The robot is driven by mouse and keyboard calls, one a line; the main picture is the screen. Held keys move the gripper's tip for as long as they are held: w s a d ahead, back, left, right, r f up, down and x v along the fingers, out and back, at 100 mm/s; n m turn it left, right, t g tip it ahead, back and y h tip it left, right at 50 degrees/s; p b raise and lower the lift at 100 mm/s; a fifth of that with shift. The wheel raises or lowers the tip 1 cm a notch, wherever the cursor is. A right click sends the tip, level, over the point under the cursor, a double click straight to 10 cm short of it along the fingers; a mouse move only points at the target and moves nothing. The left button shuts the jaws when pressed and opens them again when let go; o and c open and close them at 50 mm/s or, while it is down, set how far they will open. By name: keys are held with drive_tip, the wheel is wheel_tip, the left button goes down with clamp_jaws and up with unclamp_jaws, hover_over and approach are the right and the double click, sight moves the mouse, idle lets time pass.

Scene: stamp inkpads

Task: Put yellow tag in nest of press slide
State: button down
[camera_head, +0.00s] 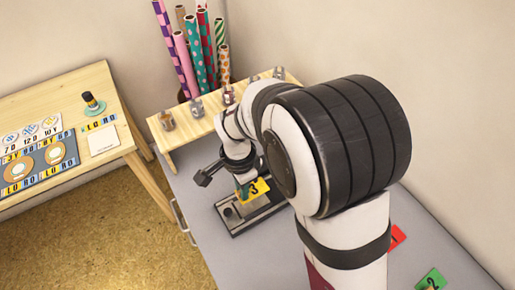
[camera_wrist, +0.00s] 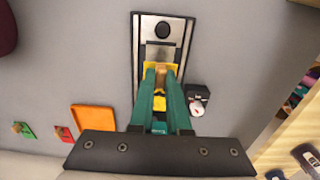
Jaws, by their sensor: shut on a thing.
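The yellow tag (camera_head: 258,187), marked with a 3, is held upright-looking and tilted above the press slide (camera_head: 236,229) in the head view. In the wrist view the yellow tag (camera_wrist: 147,68) shows around the tips of my green fingers. My gripper (camera_wrist: 160,78) is shut on it. The press slide (camera_wrist: 137,50) is a dark frame with a metal plate and a round black knob at its far end. The tag overlaps the slide's middle in the wrist view. My fingers hide the near part of the slide, and I cannot tell whether the tag touches it.
A red tag (camera_head: 397,236) and a green tag (camera_head: 432,280) lie at the table's right. An orange tray (camera_wrist: 93,111) lies left of the slide in the wrist view. A small black-and-white object (camera_wrist: 198,98) stands close right of the slide. A wooden shelf (camera_head: 183,131) holds several small jars.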

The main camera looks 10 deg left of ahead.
sight(244, 207)
wheel_tip(244, 207, down, 7)
drive_tip(key=shift+r, duration=0.2)
drive_tip(key=shift+f, duration=0.15)
drive_tip(key=c, duration=0.9)
unclamp_jaws()
wheel_tip(244, 207, up, 12)
drive_tip(key=shift+r, duration=0.2)
drive_tip(key=s+d+r+n, duration=0.1)
drive_tip(key=s+d+r, duration=0.15)
drive_tip(key=d, duration=0.25)
drive_tip(key=s+d+r, duration=0.2)
drive_tip(key=d+r, duration=0.1)
drive_tip(key=d, duration=0.2)
drive_tip(key=s+d, duration=0.2)
drive_tip(key=s, duration=0.2)
drive_tip(key=s+d+r+n+y, duration=0.1)
drive_tip(key=s+d, duration=0.2)
drive_tip(key=s, duration=0.1)
drive_tip(key=s+d+n, duration=0.1)
drive_tip(key=s+d, duration=0.2)
drive_tip(key=s, duration=0.1)
drive_tip(key=shift+d+r+y, duration=0.2)
drive_tip(key=shift+y, duration=0.2)
